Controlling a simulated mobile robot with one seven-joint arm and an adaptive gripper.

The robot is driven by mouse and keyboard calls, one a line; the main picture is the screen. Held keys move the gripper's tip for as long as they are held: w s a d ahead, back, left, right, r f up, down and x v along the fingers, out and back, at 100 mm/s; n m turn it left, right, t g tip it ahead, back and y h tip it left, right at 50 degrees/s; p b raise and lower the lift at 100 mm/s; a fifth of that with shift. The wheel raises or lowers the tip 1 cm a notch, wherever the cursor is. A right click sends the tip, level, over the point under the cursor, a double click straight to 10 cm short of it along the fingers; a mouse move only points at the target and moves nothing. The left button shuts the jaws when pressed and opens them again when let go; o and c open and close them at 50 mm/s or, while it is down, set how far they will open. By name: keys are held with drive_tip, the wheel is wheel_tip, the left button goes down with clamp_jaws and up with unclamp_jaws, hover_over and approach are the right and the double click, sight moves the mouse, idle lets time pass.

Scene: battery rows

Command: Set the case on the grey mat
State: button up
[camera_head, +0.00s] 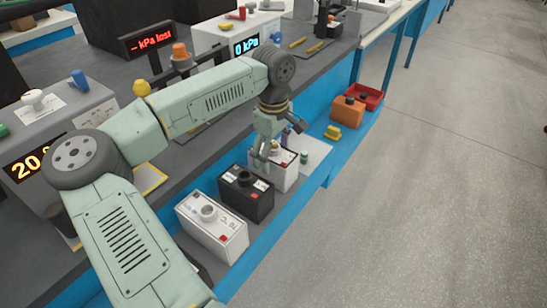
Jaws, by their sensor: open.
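My gripper (264,163) points down, open, at the far white case. This white case (284,176) stands upright on the low blue shelf; the fingers overlap its left part, and I cannot tell whether they touch it. A black case (250,205) and a nearer white case (216,235) stand in the same row towards me. A flat light grey mat (317,152) lies just beyond the far white case. The task does not say which case is meant.
An orange case (347,111) sits by a red tray (369,95) farther along the shelf, with a yellow object (333,132) before it. A small green item (304,157) is at the mat. The bench with displays is left; open floor is right.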

wheel_tip(320, 180, up, 10)
drive_tip(key=shift+r+b, duration=0.1)
drive_tip(key=shift+b, duration=0.6)
